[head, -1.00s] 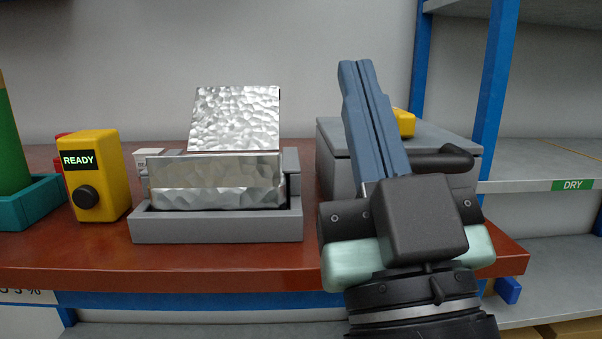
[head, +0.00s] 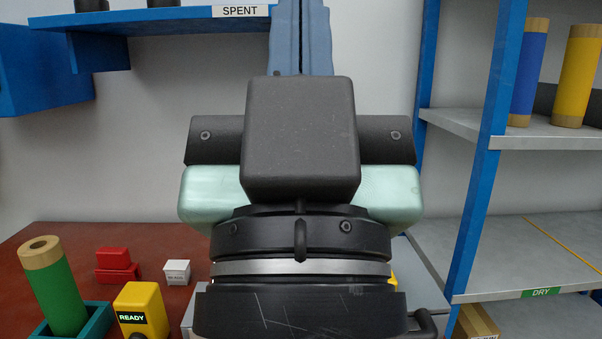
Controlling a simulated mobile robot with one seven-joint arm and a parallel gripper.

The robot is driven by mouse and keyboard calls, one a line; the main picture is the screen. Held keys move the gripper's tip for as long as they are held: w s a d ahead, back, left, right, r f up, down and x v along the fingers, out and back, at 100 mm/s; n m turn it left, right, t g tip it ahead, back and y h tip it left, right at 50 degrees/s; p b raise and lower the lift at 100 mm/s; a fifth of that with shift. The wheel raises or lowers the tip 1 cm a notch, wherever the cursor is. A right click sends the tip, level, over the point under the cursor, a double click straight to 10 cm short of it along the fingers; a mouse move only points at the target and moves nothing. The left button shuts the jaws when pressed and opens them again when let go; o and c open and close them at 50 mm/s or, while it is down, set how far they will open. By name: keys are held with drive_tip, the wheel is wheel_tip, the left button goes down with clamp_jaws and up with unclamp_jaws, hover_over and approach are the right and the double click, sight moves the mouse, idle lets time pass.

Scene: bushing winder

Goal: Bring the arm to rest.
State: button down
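My gripper (head: 301,10) is raised upright in the middle of the head view, close to the camera. Its two blue fingers point up and lie side by side against each other, with nothing visible between them. The fingertips reach the top edge of the picture. My dark wrist and the pale green gripper body hide much of the bench behind them, including nearly all of the metal-fronted machine.
On the red-brown bench (head: 150,240) at left are a green roll (head: 57,290) in a teal holder, a yellow READY box (head: 141,311), red blocks (head: 117,265) and a small white block (head: 177,272). A SPENT shelf (head: 190,21) hangs upper left. A DRY rack (head: 465,200) stands right, with rolls above.

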wheel_tip(320, 180, up, 18)
drive_tip(key=p, duration=1.5)
drive_tip(key=shift+f, duration=0.25)
